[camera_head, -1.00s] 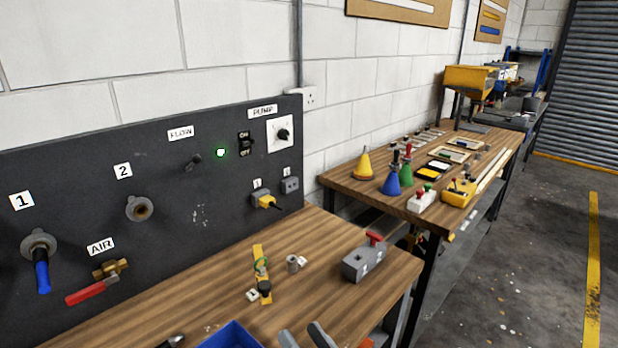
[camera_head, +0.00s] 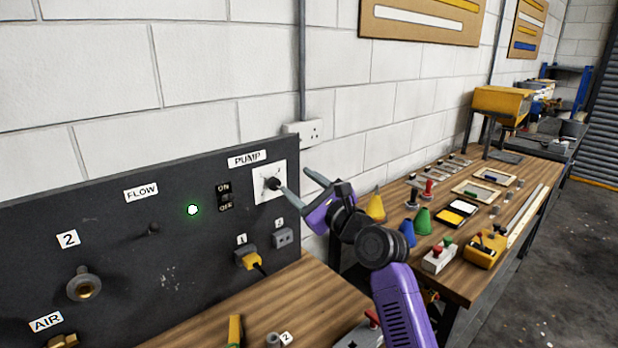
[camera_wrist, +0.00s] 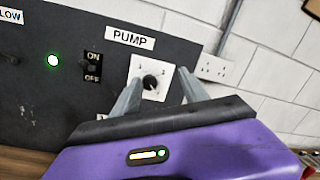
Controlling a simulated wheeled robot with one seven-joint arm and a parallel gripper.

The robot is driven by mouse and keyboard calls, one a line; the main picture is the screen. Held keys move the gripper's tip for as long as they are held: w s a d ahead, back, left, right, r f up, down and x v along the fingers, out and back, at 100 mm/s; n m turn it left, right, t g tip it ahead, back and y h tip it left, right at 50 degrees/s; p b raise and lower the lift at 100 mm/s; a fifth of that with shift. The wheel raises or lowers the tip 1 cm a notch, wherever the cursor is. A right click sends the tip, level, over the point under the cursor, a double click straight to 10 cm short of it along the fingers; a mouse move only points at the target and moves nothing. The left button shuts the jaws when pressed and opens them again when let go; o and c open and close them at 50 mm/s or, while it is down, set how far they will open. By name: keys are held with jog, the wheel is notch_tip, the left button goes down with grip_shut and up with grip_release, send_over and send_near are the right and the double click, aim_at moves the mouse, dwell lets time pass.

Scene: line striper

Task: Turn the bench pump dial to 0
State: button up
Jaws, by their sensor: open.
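The pump dial (camera_head: 272,184) is a black knob on a white plate (camera_head: 265,195) under the PUMP label (camera_head: 248,158), on the dark panel's right end. It also shows in the wrist view (camera_wrist: 150,82), with small marks around it too small to read surely. My gripper (camera_head: 300,183) is open and empty, in front of the plate. In the wrist view its two fingers (camera_wrist: 160,90) point at the panel, the left one beside the plate's lower left, the right one past its right edge. The knob shows between them, apart from both.
An ON/OFF switch (camera_head: 225,197) and a lit green lamp (camera_head: 193,210) are left of the dial. Sockets (camera_head: 283,237) and a yellow plug (camera_head: 249,261) sit below. A wall outlet (camera_head: 305,132) is above right. A cluttered wooden bench (camera_head: 455,275) stretches away right.

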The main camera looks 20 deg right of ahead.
aim_at(276, 185)
jog(key=shift+w+a+f+m+g+y+p, duration=0.2)
jog(key=shift+w+a+f+m, duration=0.5)
jog(key=shift+w, duration=0.6)
jog(key=shift+w+a+f+m+g+y, duration=0.1)
jog(key=shift+w+a+f+m+g, duration=0.35)
jog(key=shift+w+m, duration=0.65)
jog(key=shift+w+a+f+m+g+y+p, duration=0.2)
jog(key=shift+w+f+m, duration=0.45)
jog(key=shift+w, duration=0.8)
jog(key=shift+c, duration=0.4)
grip_shut()
